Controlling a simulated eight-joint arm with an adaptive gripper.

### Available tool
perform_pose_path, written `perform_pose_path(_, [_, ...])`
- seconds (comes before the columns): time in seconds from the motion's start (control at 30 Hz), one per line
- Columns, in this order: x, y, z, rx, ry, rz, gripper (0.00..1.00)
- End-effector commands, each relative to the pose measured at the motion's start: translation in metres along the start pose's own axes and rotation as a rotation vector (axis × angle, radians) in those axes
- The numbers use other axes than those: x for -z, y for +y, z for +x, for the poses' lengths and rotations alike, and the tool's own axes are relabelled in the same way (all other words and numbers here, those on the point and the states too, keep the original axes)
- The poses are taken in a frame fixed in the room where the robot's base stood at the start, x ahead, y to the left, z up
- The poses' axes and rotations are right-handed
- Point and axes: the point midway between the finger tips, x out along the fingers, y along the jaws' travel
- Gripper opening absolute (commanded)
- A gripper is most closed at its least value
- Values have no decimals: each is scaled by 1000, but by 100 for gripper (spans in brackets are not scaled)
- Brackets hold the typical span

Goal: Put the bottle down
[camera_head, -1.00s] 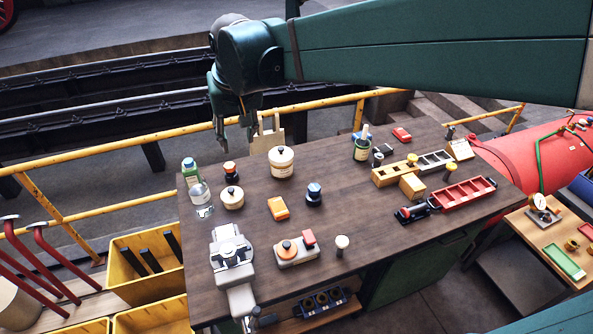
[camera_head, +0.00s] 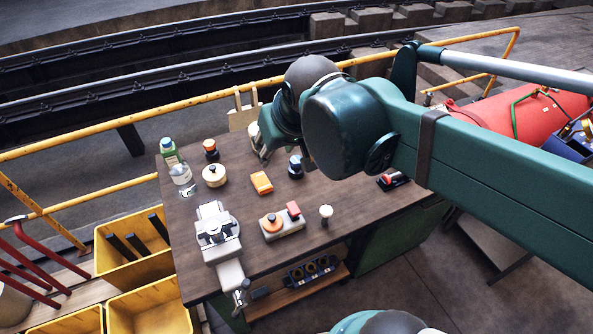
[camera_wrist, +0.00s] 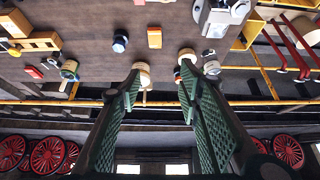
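A green bottle with a blue cap (camera_head: 168,150) stands upright at the table's far left corner. A clear bottle with a pale label (camera_head: 181,174) stands just in front of it. In the head view my gripper (camera_head: 262,147) is over the table's back edge, partly hidden by my wrist.
A yellow rail (camera_head: 110,200) runs behind. My arm hides the table's right part.

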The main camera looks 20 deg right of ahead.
Motion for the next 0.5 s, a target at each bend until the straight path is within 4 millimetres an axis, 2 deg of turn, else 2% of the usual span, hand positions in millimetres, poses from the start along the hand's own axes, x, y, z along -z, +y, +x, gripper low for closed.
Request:
perform_pose_path(0.03, [-11, 5, -1, -3, 9, 1, 35])
perform_pose_path(0.23, [-44, 18, -1, -14, 46, -2, 35])
perform_pose_path(0.5, [-67, 26, 1, -23, 75, -5, 35])
